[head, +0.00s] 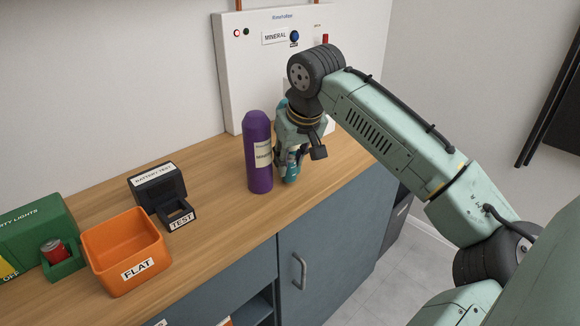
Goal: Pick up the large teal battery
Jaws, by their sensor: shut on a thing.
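The large teal battery (291,170) stands upright near the right part of the wooden counter, just right of a purple bottle. My gripper (292,158) points down over it and is shut on it. The gripper's fingers hide much of the battery's upper part; its lower part shows below them. The battery's base appears at or very near the counter top; I cannot tell whether it touches.
The purple bottle (258,155) stands close on the left. A white mineral dispenser (240,75) is behind. Further left are a black battery tester (155,187), an orange FLAT bin (126,262) and a green box (35,230) with a red battery (54,250). The counter (218,212) between tester and bottle is clear.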

